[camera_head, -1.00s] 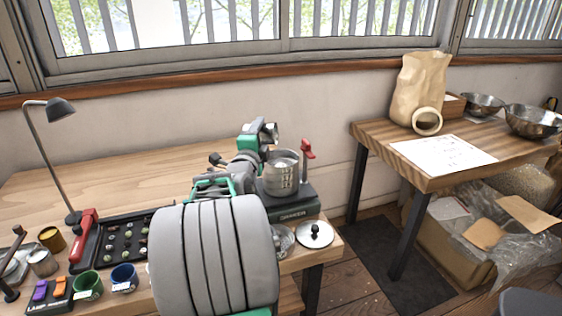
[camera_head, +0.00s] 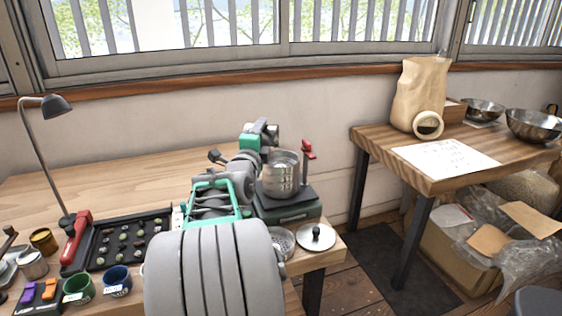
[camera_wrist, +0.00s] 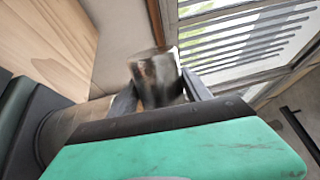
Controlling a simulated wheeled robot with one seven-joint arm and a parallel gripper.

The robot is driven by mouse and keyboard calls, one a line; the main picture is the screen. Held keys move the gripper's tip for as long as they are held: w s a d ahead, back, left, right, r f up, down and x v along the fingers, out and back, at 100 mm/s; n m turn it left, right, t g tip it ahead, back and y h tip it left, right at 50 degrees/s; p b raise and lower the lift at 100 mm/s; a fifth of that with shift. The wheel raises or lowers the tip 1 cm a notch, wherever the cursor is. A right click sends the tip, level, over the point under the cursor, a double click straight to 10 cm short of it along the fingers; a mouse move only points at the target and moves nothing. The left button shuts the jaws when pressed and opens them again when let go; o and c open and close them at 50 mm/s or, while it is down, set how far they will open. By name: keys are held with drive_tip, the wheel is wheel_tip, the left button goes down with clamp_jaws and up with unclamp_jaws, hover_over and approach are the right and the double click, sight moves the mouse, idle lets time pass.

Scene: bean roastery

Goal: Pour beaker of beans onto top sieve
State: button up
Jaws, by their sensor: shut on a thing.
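The metal sieve stack (camera_head: 282,177) stands upright on the dark-topped green shaker base (camera_head: 290,208), right of the workbench's middle. My gripper (camera_head: 263,134) is just behind and left of the stack's top in the head view. In the wrist view my gripper (camera_wrist: 158,92) is shut on a shiny metal beaker (camera_wrist: 154,76), which is blurred between the two fingers. The beaker's tilt and any beans in it cannot be made out. The top sieve's inside is too small to read.
A red-handled lever (camera_head: 307,152) stands right behind the stack. A knobbed lid (camera_head: 316,237) lies in front of the shaker. A black sample tray (camera_head: 125,243), cups and a lamp (camera_head: 55,106) are at left. The rear bench is clear.

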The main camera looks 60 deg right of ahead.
drive_tip(key=shift+s+r+m+b, duration=0.25)
drive_tip(key=shift+m+b, duration=0.45)
drive_tip(key=shift+b, duration=0.85)
drive_tip(key=shift+s+d+f+m+b, duration=0.2)
drive_tip(key=shift+m+b, duration=0.25)
drive_tip(key=shift+b, duration=0.75)
drive_tip(key=shift+s+a+f+m+b, duration=0.1)
drive_tip(key=shift+f+m+b, duration=0.25)
drive_tip(key=shift+b, duration=0.8)
drive_tip(key=shift+s+d+r+m+g+b, duration=0.1)
drive_tip(key=shift+s+r+m+g+b, duration=0.1)
drive_tip(key=shift+m+b, duration=0.65)
drive_tip(key=shift+s+d+r+m+g+b, duration=0.15)
drive_tip(key=shift+m+b, duration=0.3)
drive_tip(key=shift+b, duration=0.65)
idle(1.0)
